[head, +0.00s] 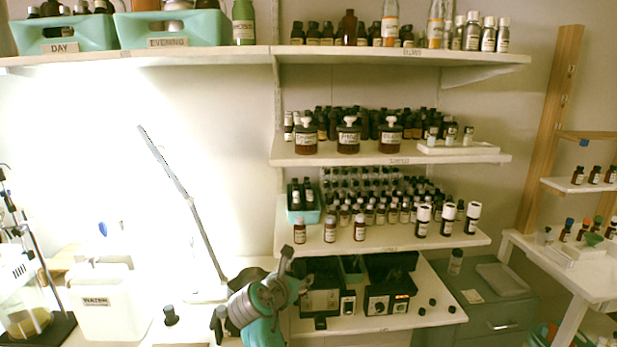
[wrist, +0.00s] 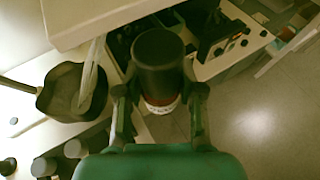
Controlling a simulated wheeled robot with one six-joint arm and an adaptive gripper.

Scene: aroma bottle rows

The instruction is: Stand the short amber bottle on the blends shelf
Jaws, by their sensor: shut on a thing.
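My gripper (wrist: 160,98) is shut on a short bottle (wrist: 160,62) with a wide black cap, seen from above in the wrist view. A strip of white label and dark reddish glass shows below the cap. In the head view my gripper is hard to make out beyond my arm, and the held bottle cannot be told there. The upper shelf (head: 480,70) has a small edge label that is too blurred to read surely; it may be the blends shelf. It carries bottles, including a taller amber one (head: 347,27).
Two lower shelves, the middle (head: 330,158) and the bottom (head: 300,247), hold crowded bottle rows. Black devices (head: 385,285) stand on the bench.

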